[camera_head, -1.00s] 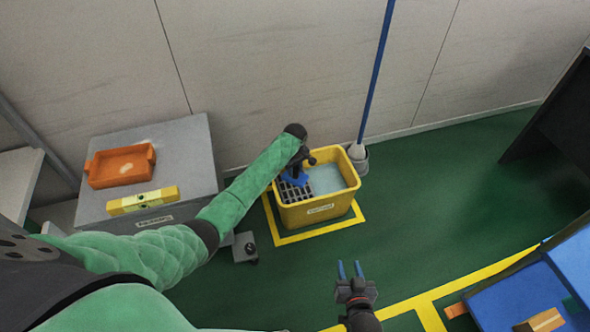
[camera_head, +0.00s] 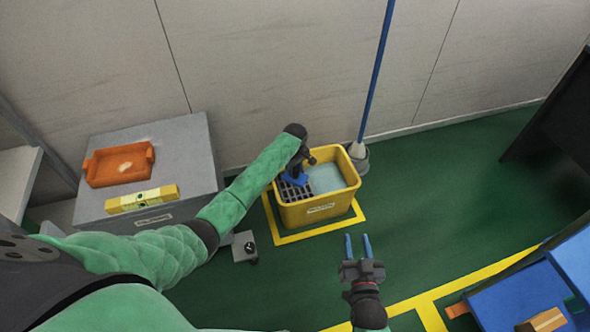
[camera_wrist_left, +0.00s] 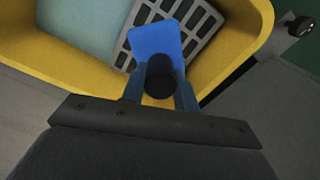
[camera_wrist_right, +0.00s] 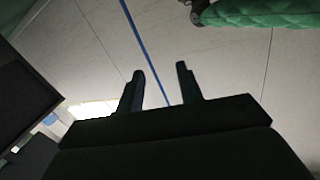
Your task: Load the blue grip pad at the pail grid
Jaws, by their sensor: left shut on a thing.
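The yellow pail (camera_head: 318,212) stands on the green floor inside a yellow marked square. A dark slotted grid (camera_head: 289,194) covers its left part, and pale water (camera_head: 327,178) shows to the right. My left gripper (camera_head: 297,176) is over the grid. In the left wrist view, my left gripper (camera_wrist_left: 160,88) is shut on a dark round handle of the blue grip pad (camera_wrist_left: 155,42). The pad lies flat over the grid (camera_wrist_left: 201,22); I cannot tell whether it touches. My right gripper (camera_head: 358,247) is open and empty above the floor, right of the pail.
A grey cabinet (camera_head: 190,150) at left bears an orange tray (camera_head: 119,164) and a yellow level (camera_head: 142,199). A blue-handled mop (camera_head: 376,75) stands behind the pail. Blue bins (camera_head: 520,300) are at lower right.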

